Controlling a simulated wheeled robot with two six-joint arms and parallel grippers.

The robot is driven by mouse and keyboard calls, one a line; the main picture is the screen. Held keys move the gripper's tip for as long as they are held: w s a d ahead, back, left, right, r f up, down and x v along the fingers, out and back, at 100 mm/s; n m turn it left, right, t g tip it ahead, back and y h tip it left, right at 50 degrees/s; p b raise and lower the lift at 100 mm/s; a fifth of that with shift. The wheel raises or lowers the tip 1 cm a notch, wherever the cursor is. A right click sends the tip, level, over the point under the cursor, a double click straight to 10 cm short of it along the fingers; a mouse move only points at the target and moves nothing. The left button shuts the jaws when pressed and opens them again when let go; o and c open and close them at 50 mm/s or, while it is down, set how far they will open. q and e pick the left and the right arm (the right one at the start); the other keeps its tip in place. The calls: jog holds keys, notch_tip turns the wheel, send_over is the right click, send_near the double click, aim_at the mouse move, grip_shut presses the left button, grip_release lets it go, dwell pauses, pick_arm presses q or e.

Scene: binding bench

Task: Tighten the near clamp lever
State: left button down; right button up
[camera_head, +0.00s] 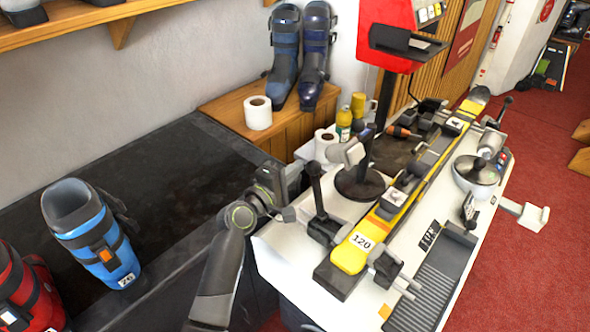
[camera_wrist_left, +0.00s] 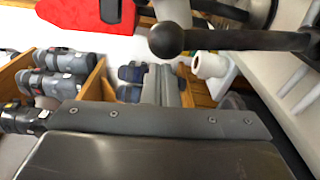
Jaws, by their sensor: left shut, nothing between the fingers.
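The near clamp lever (camera_head: 315,188) is a black lever with a ball end. It stands nearly upright on the near clamp (camera_head: 323,230), beside the yellow ski marked 120 (camera_head: 352,252). My left gripper (camera_head: 288,213) is just left of the lever at the bench edge, shut and empty. In the left wrist view, the black ball knob (camera_wrist_left: 166,40) and its bar run to the right, past the tips of my closed fingers (camera_wrist_left: 168,88). I cannot tell if they touch. My right gripper is not in view.
A round-based device (camera_head: 360,182) stands close behind the lever. A grey grooved tray (camera_head: 440,280) lies at the bench's right side. A blue boot (camera_head: 92,240) stands on the dark counter (camera_head: 150,180) to the left. Paper rolls (camera_head: 258,113) sit at the back.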

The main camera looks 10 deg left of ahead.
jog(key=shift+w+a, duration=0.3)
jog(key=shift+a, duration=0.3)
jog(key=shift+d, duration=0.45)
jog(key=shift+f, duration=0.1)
